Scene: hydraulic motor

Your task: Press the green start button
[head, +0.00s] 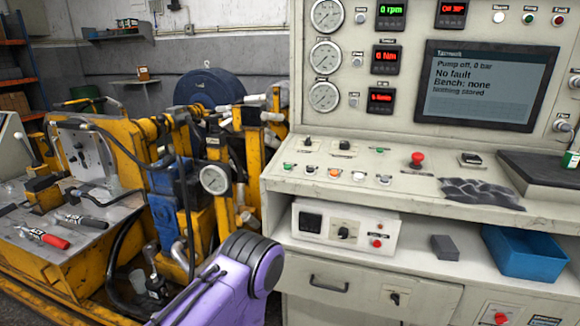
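A green button (288,166) sits at the left end of a row of small buttons on the sloped console panel (440,182). An orange button (335,172) and pale buttons are to its right in the same row. The labels are too small to read. A purple arm part of mine with a black round joint comes up from the bottom, in front of and below the console. No gripper fingers show, and nothing touches the buttons.
A red mushroom button (416,159) stands up right of the row. The screen (487,85) reads "Pump off, 0 bar" and "No fault". A dark crumpled cloth (480,193) lies on the panel. A blue bin (522,253) is on the shelf below. Yellow machinery (130,170) fills the left.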

